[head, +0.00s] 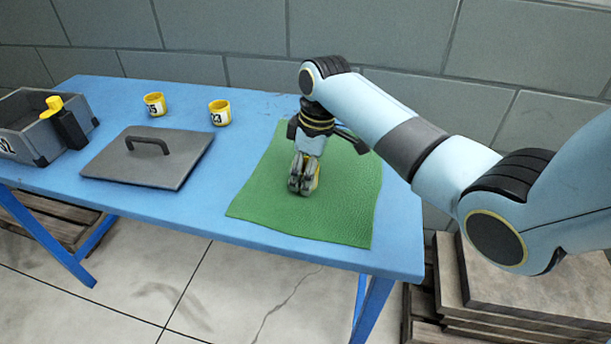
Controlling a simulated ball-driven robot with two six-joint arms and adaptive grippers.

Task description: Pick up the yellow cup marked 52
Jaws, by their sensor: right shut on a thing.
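My right gripper (303,181) points down over the green mat (347,208) on the blue table. It is shut on a yellow thing, most likely a cup (315,180), of which only a narrow strip shows beside the fingers. Its mark is hidden, and I cannot tell whether it touches the mat. Two other yellow cups stand upright farther back: one (154,105) has a label that seems to end in 5, the other (220,113) a label that reads 23. My left gripper is not in view.
A dark grey lid (147,161) with a handle lies left of the mat. A dark grey crate (24,145) stands at the table's left end, with a black and yellow object (66,124) at its side. The blue table (205,210) is bare between lid and mat.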

